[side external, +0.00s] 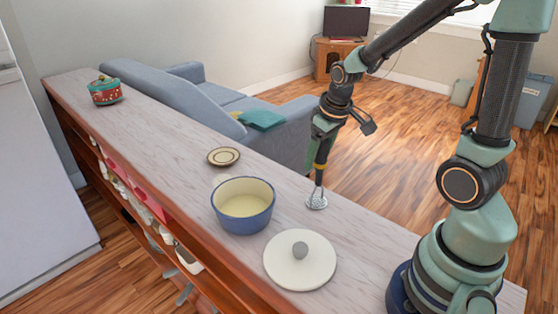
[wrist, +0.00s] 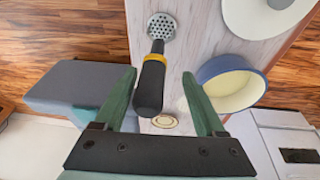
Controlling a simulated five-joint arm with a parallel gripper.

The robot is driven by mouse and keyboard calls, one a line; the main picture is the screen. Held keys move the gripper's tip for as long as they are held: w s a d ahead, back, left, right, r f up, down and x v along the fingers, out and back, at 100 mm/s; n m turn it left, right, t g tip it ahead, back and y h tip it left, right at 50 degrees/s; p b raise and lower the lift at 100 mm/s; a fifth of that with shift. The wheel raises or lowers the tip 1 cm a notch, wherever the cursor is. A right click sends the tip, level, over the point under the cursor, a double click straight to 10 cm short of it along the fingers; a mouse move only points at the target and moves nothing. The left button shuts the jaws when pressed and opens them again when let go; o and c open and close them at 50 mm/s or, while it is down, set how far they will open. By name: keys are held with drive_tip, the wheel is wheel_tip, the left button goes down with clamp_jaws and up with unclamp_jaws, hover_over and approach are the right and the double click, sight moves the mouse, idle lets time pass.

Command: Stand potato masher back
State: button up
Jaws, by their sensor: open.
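The potato masher (side external: 316,200) stands upright, or nearly so, near the back edge of the counter, its round perforated metal head down on or just at the surface. Its black handle with a yellow collar points up; it also shows in the wrist view (wrist: 150,88). My gripper (side external: 317,150) is above the counter, pointing down around the handle. In the wrist view the two green fingers of my gripper (wrist: 159,73) are open, one on each side of the handle, with a gap on both sides.
A blue pot (side external: 243,222) with a cream inside and a white lid (side external: 300,268) stand left and in front of the masher. A sofa (side external: 215,90) stands behind.

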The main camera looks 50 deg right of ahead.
drive_tip(key=v, duration=0.8)
idle(1.6)
drive_tip(key=shift+r, duration=0.15)
drive_tip(key=d+v, duration=0.1)
drive_tip(key=v, duration=1.1)
drive_tip(key=s+a+f+t, duration=0.1)
drive_tip(key=a+f+t, duration=0.1)
drive_tip(key=a+f, duration=0.5)
drive_tip(key=shift+a+f+t+y, duration=0.3)
drive_tip(key=shift+a+f+y, duration=0.1)
drive_tip(key=shift+a, duration=0.35)
